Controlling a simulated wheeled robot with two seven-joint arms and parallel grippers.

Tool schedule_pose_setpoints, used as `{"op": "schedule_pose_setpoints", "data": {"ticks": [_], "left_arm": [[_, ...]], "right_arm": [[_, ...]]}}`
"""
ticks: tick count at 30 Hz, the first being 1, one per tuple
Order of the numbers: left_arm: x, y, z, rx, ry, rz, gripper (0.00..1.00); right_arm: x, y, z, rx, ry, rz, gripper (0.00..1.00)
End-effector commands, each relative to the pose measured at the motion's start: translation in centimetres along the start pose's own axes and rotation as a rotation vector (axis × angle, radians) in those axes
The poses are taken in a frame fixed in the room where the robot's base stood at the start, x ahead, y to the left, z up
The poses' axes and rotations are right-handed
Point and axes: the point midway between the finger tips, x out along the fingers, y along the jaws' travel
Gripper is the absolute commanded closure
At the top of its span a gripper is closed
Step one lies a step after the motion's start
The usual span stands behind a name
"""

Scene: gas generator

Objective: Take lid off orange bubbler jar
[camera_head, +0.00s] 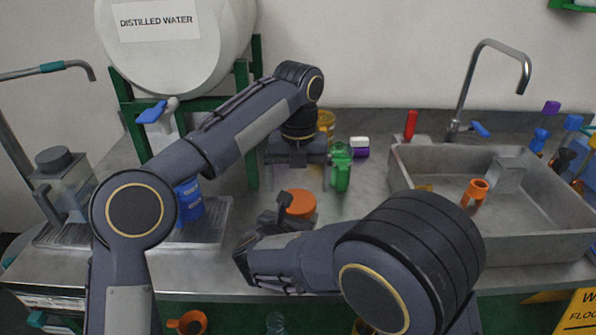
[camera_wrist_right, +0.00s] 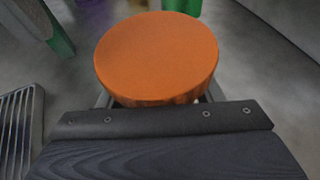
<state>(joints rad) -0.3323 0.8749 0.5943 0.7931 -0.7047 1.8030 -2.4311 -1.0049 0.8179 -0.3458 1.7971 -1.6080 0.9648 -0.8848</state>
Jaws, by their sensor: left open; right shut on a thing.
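The orange lid (camera_head: 300,204) is a round disc on the bubbler jar, standing on the metal counter; it fills the upper middle of the right wrist view (camera_wrist_right: 157,55). The jar body below it is mostly hidden. My right gripper (camera_head: 290,222) comes from the front and is shut on the jar; in the wrist view its fingers pass low at the sides, under the lid's rim. My left gripper (camera_head: 300,172) points down just behind and above the lid. It is open and empty, apart from the lid.
A green bottle (camera_head: 341,168) stands close to the right of my left gripper. A purple-and-white item (camera_head: 359,147) and a yellow container (camera_head: 326,122) are behind. The metal sink (camera_head: 540,244) is at right. A grated tray (camera_head: 216,225) with blue containers (camera_head: 190,202) is at left.

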Motion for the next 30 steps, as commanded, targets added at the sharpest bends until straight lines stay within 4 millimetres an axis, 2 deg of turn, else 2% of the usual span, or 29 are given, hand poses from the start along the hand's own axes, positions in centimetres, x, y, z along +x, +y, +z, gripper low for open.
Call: {"op": "schedule_pose_setpoints", "data": {"ticks": [3, 9, 20, 30], "left_arm": [[2.0, 0.1, 0.0, -0.002, 0.002, 0.001, 0.06], [4.2, 0.0, 0.0, -0.002, 0.0, 0.001, 0.06], [4.7, 0.0, 0.0, -0.002, -0.001, -0.001, 0.06], [4.7, -0.1, 0.0, -0.001, -0.001, -0.002, 0.5]], "right_arm": [[0.0, 0.0, 0.0, 0.0, 0.001, 0.001, 1.0], [0.0, 0.0, 0.0, 0.0, 0.001, 0.001, 1.0], [0.0, 0.0, 0.0, 0.0, 0.0, 0.001, 1.0], [-0.1, 0.1, 0.0, 0.0, 0.0, 0.003, 1.0]]}}
